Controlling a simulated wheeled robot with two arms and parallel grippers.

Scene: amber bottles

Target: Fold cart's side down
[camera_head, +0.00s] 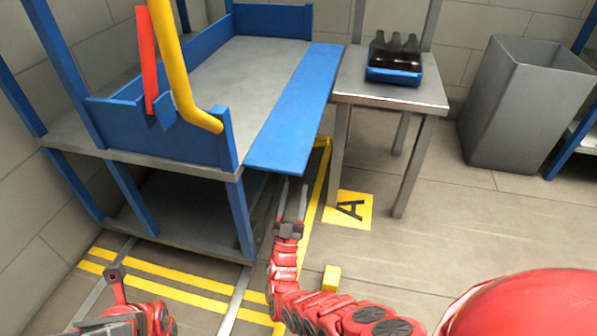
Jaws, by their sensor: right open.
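The cart (190,171) has a grey upper deck with blue walls at its near and far ends. Its blue side panel (297,112) lies folded outward along the deck's right edge, about level with the deck, and reaches close to the metal table. No contact with the panel can be made out. My left arm (150,318) shows at the bottom left; its gripper is partly cut off and its jaws are unclear.
A metal table (425,92) stands right of the cart with a blue crate (392,76) of dark bottles. A grey bin (520,105) is at the right. A yellow bent handle (175,70) and a red lever (147,60) rise at the cart's near end. A yellow block (331,278) lies on the floor.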

